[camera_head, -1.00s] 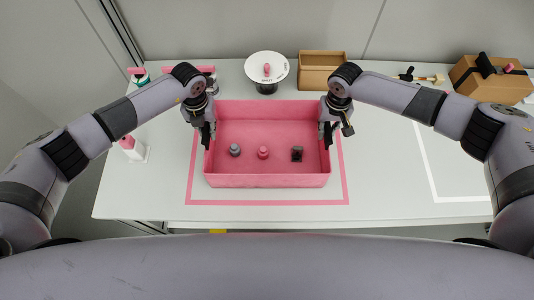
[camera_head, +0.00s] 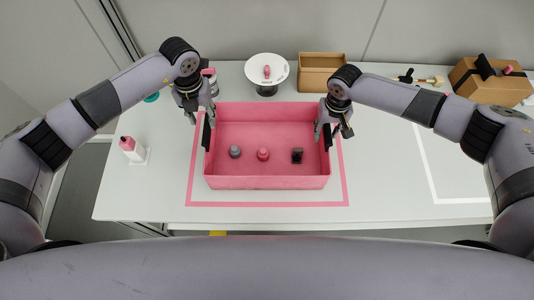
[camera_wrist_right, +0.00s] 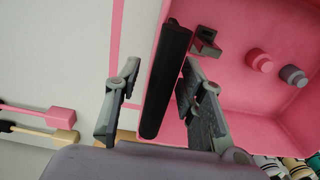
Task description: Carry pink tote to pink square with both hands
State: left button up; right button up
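The pink tote (camera_head: 267,182) sits on the table inside the pink square outline (camera_head: 267,204). It holds a grey knob-like piece (camera_head: 235,152), a pink one (camera_head: 263,154) and a dark block (camera_head: 297,155). A black grip (camera_head: 207,133) lines its left wall; another black grip shows on its right wall in the right wrist view (camera_wrist_right: 166,80).
A white and pink bottle (camera_head: 132,149) stands left of the tote. A round white stand (camera_head: 267,72) and an open cardboard box (camera_head: 322,72) are behind it. A white outlined area (camera_head: 455,170) at the right is clear.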

pick_arm(q)
notch_tip(320, 180, up, 4)
jog(key=shift+r, duration=0.1)
pick_arm(e)
jog(key=shift+r, duration=0.1)
notch_tip(320, 180, up, 12)
jog(key=shift+f, duration=0.1)
dwell(0.7)
